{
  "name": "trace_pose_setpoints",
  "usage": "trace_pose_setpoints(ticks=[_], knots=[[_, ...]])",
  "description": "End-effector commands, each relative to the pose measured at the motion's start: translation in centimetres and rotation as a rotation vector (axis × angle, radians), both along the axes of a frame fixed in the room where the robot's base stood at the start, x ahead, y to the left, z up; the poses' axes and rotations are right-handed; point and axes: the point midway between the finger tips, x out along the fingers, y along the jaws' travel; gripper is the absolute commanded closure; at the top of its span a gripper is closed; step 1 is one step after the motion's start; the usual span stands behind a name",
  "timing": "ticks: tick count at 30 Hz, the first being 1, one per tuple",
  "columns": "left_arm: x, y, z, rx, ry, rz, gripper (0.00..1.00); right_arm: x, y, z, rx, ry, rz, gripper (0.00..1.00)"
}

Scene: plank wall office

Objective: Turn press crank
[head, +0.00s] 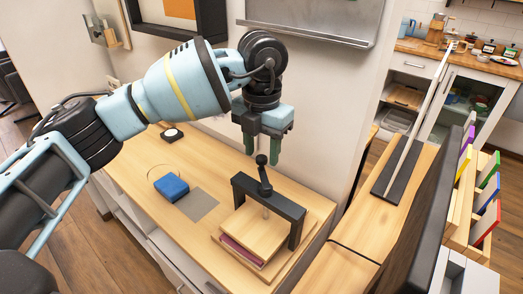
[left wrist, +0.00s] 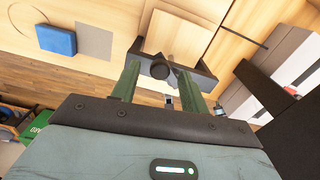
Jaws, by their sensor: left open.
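The press (head: 268,215) stands on the wooden desk, with a black bridge frame over a wooden plate and a purple layer below the plate. Its black crank (head: 263,178) rises from the top of the bridge and ends in a round knob. My left gripper (head: 262,158) is open and hangs above the crank, its green fingers pointing down near the knob. In the left wrist view the knob (left wrist: 160,70) shows between the two green fingers (left wrist: 160,88); I cannot tell whether they touch it. My right gripper is not in view.
A blue block (head: 171,188) and a grey flat sheet (head: 197,204) lie on the desk (head: 137,167) left of the press. A small round black-and-white object (head: 172,135) is near the wall. A dark panel (head: 425,215) stands to the right.

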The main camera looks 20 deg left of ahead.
Motion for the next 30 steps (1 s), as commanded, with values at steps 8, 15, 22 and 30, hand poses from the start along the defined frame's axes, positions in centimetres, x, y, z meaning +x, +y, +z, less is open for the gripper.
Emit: trace_pose_setpoints(ticks=[8, 15, 22, 30], knots=[[-0.03, 0.02, -0.9, 0.0, 0.0, 0.0, 0.55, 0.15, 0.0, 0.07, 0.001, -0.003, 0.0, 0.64], [-0.03, 0.02, -0.88, -0.001, 0.0, 0.0, 0.68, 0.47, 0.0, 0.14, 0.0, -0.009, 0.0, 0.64], [-0.02, 0.01, -0.86, -0.001, 0.0, 0.0, 0.98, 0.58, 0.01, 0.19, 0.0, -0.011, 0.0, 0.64], [0.06, -0.13, -0.82, -0.001, -0.001, -0.027, 1.0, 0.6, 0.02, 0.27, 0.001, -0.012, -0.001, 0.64]])
